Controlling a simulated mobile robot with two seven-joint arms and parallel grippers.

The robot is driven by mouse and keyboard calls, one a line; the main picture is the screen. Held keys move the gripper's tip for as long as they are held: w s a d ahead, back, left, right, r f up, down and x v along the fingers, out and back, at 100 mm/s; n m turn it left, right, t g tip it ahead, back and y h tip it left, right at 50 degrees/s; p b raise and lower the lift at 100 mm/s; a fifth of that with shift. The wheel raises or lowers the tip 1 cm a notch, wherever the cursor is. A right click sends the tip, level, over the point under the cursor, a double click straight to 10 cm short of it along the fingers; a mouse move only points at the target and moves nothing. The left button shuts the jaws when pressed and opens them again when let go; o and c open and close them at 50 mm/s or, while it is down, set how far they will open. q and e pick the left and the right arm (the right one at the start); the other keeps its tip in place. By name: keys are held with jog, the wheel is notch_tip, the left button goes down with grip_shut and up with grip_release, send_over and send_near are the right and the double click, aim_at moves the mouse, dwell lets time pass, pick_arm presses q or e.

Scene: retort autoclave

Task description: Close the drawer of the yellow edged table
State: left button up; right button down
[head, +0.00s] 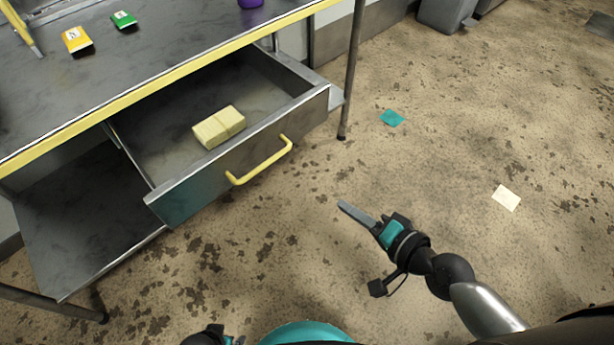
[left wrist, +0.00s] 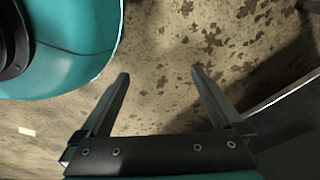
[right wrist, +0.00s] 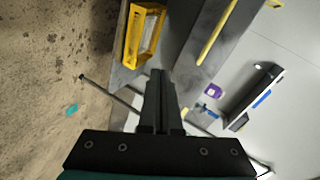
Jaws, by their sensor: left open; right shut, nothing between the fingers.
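The yellow edged table (head: 140,92) has a grey metal top and fills the upper left of the head view. Its drawer (head: 180,200) is pulled out, with a yellow handle (head: 262,163) on its front. A pale yellow block (head: 219,127) lies inside the drawer. My right gripper (head: 345,207) is shut and empty, apart from the drawer, to the right of and below its handle. In the right wrist view its fingers (right wrist: 158,80) are together, with the yellow handle (right wrist: 140,35) beyond them. My left gripper (left wrist: 160,78) is open and empty over the floor; only a bit shows at the head view's bottom edge.
A yellow packet (head: 77,39), a green packet (head: 123,20) and a purple item (head: 250,2) are on the tabletop. A lower shelf (head: 80,220) sits left of the drawer. Teal (head: 392,118) and white (head: 506,198) scraps lie on the stained floor, which is otherwise open at right.

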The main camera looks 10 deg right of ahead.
notch_tip(320, 180, up, 6)
jog(key=a+m+t+y+b, duration=0.1)
jog(key=m+y, duration=0.1)
pick_arm(q)
jog(key=shift+s+a+f+p, duration=0.15)
jog(key=shift+s+a+f, duration=0.1)
jog(key=shift+s+f, duration=0.3)
jog(key=shift+s+a+f+p, duration=0.2)
jog(key=shift+s+a+f, duration=0.1)
jog(key=shift+f, duration=0.3)
jog(key=shift+s+a+f+p, duration=0.15)
jog(key=shift+s+a+f, duration=0.1)
jog(key=shift+s+f, duration=0.3)
pick_arm(e)
jog(key=x, duration=1.4)
jog(key=shift+a+r+m, duration=0.15)
jog(key=shift+r+m, duration=0.15)
jog(key=shift+r, duration=0.05)
pick_arm(q)
jog(key=shift+w, duration=0.1)
jog(key=shift+f, duration=0.1)
